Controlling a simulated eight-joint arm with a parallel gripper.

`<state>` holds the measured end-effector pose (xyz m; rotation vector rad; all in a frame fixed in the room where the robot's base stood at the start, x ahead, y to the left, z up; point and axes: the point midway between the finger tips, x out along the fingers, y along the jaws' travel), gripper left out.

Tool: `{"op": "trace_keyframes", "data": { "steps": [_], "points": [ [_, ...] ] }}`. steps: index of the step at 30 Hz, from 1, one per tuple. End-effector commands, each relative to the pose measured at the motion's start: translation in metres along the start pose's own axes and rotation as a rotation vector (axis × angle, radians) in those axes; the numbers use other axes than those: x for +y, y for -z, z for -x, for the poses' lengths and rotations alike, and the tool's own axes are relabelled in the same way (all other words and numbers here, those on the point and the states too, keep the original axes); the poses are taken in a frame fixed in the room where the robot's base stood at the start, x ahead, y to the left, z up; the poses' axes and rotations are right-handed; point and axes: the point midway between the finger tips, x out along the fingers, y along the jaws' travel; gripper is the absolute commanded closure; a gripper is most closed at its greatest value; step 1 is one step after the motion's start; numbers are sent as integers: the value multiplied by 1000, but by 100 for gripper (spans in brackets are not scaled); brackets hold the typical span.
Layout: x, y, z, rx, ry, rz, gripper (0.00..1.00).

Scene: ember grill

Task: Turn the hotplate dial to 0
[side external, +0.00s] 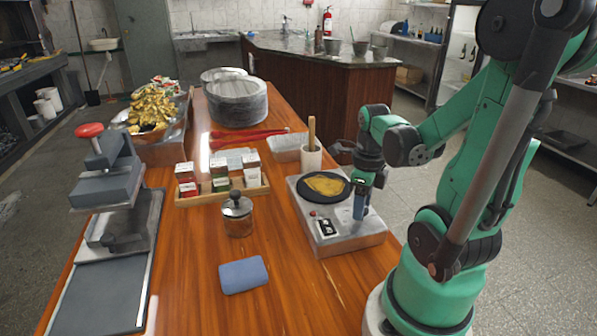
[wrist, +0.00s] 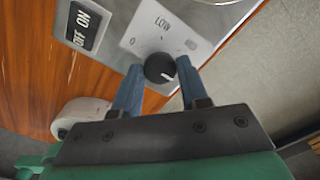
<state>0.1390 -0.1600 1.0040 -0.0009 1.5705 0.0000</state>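The hotplate (side external: 348,234) stands at the right side of the wooden table, with a round dark plate bearing a flat yellow food piece (side external: 326,185). In the wrist view the dial (wrist: 159,68) is a black knob with a white mark, on a pale panel printed "LOW". In the side view my gripper (side external: 359,208) points down at the hotplate's front right, and the dial is hidden there.
A glass jar (side external: 238,217), a blue sponge (side external: 244,275) and a rack of spice boxes (side external: 222,192) stand left of the hotplate. A white cup with a wooden tool (side external: 311,158) is close behind it. The table front is mostly clear.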

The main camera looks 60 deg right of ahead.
Motion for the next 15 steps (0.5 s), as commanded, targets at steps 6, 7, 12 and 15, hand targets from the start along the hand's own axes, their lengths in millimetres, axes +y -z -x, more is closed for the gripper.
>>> {"op": "trace_keyframes", "data": {
  "steps": [6,7,12,15],
  "points": [
    [0,0,0,0,-1,0,100],
    [0,0,0,0,-1,1,100],
    [0,0,0,0,-2,20,100],
    [0,0,0,0,-2,53,100]
  ]
}}
